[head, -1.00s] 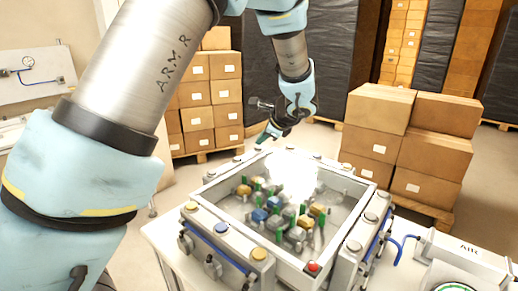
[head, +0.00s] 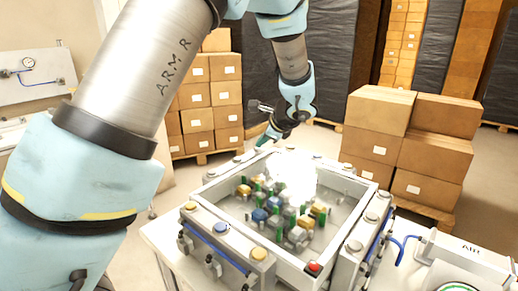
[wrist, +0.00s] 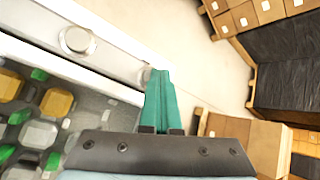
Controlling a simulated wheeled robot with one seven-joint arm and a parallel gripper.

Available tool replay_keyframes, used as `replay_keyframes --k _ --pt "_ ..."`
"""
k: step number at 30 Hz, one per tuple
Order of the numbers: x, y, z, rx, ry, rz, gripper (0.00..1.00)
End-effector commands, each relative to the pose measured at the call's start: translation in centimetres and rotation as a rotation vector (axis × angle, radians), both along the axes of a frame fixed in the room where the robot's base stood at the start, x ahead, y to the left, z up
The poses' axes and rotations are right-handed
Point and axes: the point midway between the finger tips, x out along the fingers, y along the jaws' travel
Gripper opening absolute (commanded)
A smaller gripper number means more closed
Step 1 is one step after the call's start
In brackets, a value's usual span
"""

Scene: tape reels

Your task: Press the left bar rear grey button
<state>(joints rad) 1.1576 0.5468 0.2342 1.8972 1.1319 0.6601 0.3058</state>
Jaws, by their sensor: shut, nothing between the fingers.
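The left bar (head: 224,166) runs along the left back side of the tray and carries grey round buttons. Its rear grey button is at the far end, right by my fingertips in the head view; in the wrist view a grey button (wrist: 143,76) shows in part beside the fingertips, the rest hidden behind them. Another grey button (wrist: 77,40) on the same bar shows whole. My gripper (head: 262,142) has green fingers, also in the wrist view (wrist: 160,74). They are shut and empty, at the button; I cannot tell whether they touch it.
The white-framed tray (head: 285,267) holds several coloured blocks (head: 258,215) under a bright glare. A front bar has yellow and blue buttons (head: 221,228); a red button (head: 313,267) is at the near corner. Stacked boxes (head: 378,110) stand behind on the right.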

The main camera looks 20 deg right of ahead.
Motion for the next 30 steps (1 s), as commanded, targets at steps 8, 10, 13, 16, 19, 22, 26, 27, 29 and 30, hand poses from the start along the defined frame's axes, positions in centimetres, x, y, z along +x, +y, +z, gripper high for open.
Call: replay_keyframes --k 8,10,13,16,19,22,26,27,29,30 --pt "0.0 0.0 0.3 0.0 0.001 0.0 0.0" --pt "0.0 0.0 0.6 0.0 0.001 0.0 0.0" --pt "0.0 0.0 1.2 0.001 0.0 -0.001 0.0" --pt "0.0 0.0 1.6 0.001 0.0 -0.001 0.0" --pt "0.0 0.0 1.6 0.001 0.001 0.0 0.0" --pt "0.0 0.0 1.5 0.001 0.001 0.0 0.0" --pt "0.0 0.0 1.6 0.001 0.0 -0.001 0.0" --pt "0.0 0.0 1.7 0.0 0.0 0.0 0.0" --pt "0.0 0.0 1.9 0.0 0.0 0.0 0.0" --pt "0.0 0.0 2.2 0.0 0.0 0.0 0.0"
